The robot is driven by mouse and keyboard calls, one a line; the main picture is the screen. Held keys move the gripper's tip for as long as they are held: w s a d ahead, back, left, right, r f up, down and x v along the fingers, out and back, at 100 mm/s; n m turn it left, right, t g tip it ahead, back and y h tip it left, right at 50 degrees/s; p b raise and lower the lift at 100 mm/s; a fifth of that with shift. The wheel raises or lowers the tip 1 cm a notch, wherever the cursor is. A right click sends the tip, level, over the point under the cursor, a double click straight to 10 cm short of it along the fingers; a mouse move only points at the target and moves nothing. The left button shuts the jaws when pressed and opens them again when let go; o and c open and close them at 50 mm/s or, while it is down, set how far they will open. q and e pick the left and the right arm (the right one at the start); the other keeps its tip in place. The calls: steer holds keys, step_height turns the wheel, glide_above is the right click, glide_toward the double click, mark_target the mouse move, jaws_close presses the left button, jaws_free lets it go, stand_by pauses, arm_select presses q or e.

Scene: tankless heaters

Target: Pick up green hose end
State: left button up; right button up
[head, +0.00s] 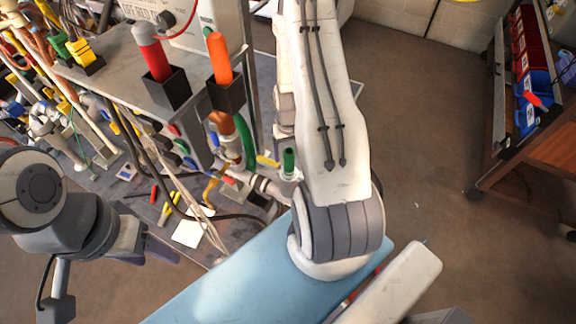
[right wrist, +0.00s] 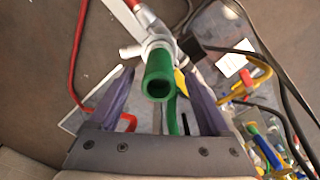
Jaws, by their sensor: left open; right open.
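The green hose end (head: 289,160) stands up as a short green tube on a pale pipe fitting near the right edge of the workbench. In the right wrist view the green hose end (right wrist: 159,78) shows its open mouth towards the camera. My right gripper (right wrist: 157,72) is open, its two purple fingers on either side of the tube with gaps at both sides; its depth along the fingers is hard to tell. In the head view this gripper is hidden by my arm. My left gripper (head: 158,248) is open and empty at the left, over the bench's front edge.
The grey workbench (head: 95,168) holds pipes, valves and tools. Red (head: 153,58) and orange (head: 219,60) handles stand on a raised box. A green hose (head: 246,140) curves left of the hose end. A cart with bins (head: 535,85) stands right; floor between is clear.

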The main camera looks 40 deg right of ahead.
mark_target(289, 166)
step_height(289, 166, down, 5)
steer(key=shift+r, duration=0.1)
jaws_close()
steer(key=shift+r, duration=0.1)
stand_by(0.3)
